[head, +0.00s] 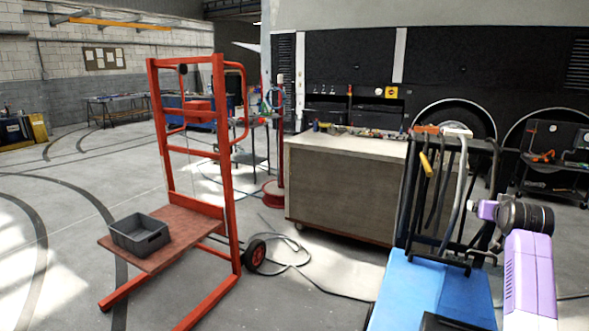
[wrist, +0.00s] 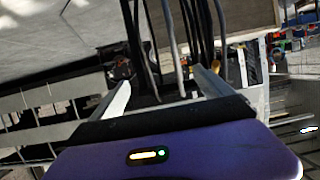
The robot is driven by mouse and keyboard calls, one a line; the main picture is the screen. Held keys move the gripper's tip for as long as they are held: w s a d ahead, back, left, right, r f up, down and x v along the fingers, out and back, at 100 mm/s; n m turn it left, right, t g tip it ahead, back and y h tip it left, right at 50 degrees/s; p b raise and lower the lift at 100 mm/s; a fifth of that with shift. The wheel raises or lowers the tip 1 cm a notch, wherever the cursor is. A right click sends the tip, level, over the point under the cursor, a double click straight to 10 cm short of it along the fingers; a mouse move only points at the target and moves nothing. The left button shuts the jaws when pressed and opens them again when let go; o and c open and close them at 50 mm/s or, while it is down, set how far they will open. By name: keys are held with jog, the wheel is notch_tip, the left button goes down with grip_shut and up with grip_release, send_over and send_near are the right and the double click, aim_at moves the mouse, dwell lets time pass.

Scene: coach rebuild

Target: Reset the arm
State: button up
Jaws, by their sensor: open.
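My arm (head: 530,270), purple and black, rises at the right edge of the head view and bends left towards a black rack. My gripper (wrist: 160,79) shows in the wrist view as two pale fingers spread apart beyond the purple hand. It is open, and nothing is clearly held. Several dark hoses and a grey one (wrist: 176,50) appear between and beyond the fingers; I cannot tell how far away they are. In the head view the fingertips are hard to make out.
The black rack (head: 412,200) with hanging hoses stands close to my arm, above a blue surface (head: 415,285). A workbench (head: 345,185) stands behind. A red trolley (head: 222,150) carries a grey crate (head: 140,247) at left. The floor at far left is mostly clear.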

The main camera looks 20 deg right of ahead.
jog(key=s+a+f+n+t, duration=0.2)
jog(key=s+a+f, duration=0.2)
jog(key=a, duration=0.7)
jog(key=s+a+f+n+t+y, duration=0.1)
jog(key=s+a+f+t, duration=0.25)
jog(key=a, duration=0.75)
jog(key=s+a+f+n+t, duration=0.25)
jog(key=a+f, duration=0.25)
jog(key=a, duration=0.6)
jog(key=s+a+f+n+g+y, duration=0.1)
jog(key=s+a+y, duration=0.3)
jog(key=s+a, duration=0.8)
jog(key=s+a+f+n+g+y, duration=0.1)
jog(key=s+a+n+y, duration=0.2)
jog(key=s+a, duration=0.9)
jog(key=s+y, duration=0.2)
jog(key=s, duration=0.5)
jog(key=shift+f, duration=0.25)
